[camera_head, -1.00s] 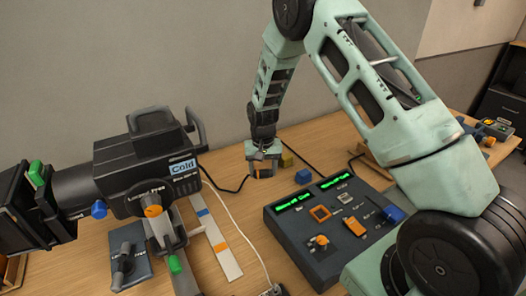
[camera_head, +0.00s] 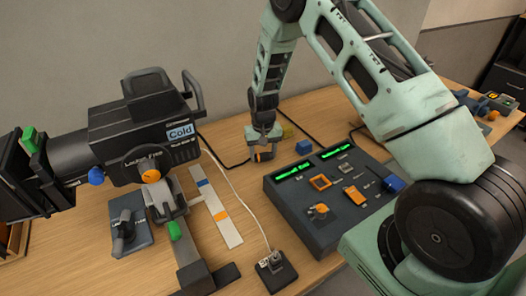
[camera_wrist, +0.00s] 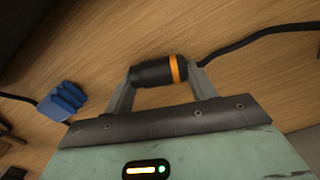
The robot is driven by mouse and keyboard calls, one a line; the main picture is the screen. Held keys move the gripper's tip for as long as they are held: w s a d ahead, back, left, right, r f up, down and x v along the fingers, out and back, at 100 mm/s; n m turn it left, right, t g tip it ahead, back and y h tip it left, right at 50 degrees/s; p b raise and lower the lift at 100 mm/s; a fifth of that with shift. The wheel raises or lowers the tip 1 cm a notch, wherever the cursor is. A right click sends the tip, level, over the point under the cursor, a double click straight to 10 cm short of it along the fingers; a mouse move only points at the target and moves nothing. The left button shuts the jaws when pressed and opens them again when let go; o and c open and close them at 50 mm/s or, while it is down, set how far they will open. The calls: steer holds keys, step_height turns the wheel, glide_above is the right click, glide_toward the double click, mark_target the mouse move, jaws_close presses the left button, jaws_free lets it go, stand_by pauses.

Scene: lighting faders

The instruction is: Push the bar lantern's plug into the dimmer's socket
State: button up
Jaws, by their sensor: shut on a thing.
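My gripper (camera_head: 263,151) is shut on a black plug with an orange ring. In the wrist view the plug (camera_wrist: 152,74) lies crosswise between the two fingertips (camera_wrist: 160,82), and a black cable (camera_wrist: 265,40) trails from its right side. In the head view the gripper is low over the table, between the lantern and the control desk; I cannot tell whether the plug touches the table. The lantern (camera_head: 135,125) is a large black body labelled "Cold" at left. A small black block (camera_head: 272,271) with a grey top and white cable stands at the front; I cannot tell whether it is the dimmer's socket.
A dark control desk (camera_head: 278,205) with green displays stands right of my gripper. A blue connector (camera_wrist: 62,102) on a cable lies at the wrist view's left. A white strip (camera_head: 228,232) lies by the lantern. Wood between strip and desk is mostly clear.

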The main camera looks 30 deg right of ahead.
steer(key=o, duration=1)
steer(key=shift+o, duration=0.2)
steer(key=shift+r, duration=0.15)
step_height(320, 180, up, 17)
steer(key=b, duration=0.3)
